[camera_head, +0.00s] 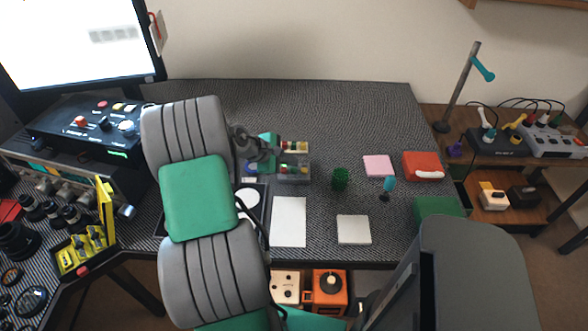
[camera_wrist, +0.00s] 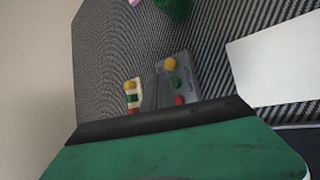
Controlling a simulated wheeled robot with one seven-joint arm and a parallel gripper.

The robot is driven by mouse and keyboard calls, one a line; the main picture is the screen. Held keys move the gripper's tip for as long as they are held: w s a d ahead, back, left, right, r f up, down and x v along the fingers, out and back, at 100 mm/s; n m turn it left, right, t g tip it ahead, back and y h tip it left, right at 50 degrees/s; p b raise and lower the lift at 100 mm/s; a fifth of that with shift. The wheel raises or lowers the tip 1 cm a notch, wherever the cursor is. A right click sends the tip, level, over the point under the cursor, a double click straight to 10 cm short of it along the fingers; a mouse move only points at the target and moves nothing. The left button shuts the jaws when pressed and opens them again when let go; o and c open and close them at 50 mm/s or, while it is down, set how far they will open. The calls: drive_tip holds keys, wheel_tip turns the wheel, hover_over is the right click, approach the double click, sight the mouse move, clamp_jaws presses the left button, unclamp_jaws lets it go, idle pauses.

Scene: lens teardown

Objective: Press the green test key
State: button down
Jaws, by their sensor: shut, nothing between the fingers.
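A grey key box (camera_wrist: 188,88) shows in the wrist view with a yellow, a green (camera_wrist: 176,84) and a red key in a row. It also stands on the desk in the head view (camera_head: 294,178). A smaller cream box (camera_wrist: 127,88) beside it also bears yellow, green and red parts; I cannot read which green one is the test key. My gripper (camera_head: 272,153) is shut and empty, close to the left of both boxes in the head view. In the wrist view, my dark wrist edge hides the near side of the boxes. Contact with a key cannot be told.
A white sheet (camera_head: 289,222), a green cup (camera_head: 340,179), a pink pad (camera_head: 378,166), a white block (camera_head: 354,229) and a red case (camera_head: 423,161) lie to the right. A monitor (camera_head: 80,45) and control unit stand left. The desk's back is clear.

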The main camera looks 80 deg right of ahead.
sight(291, 171)
drive_tip(key=shift+f, duration=0.4)
drive_tip(key=shift+f, duration=0.45)
idle(0.7)
drive_tip(key=shift+r+p, duration=0.75)
drive_tip(key=shift+r, duration=0.1)
wheel_tip(291, 171, up, 5)
drive_tip(key=p, duration=0.4)
drive_tip(key=shift+r+p, duration=0.1)
drive_tip(key=shift+p, duration=0.3)
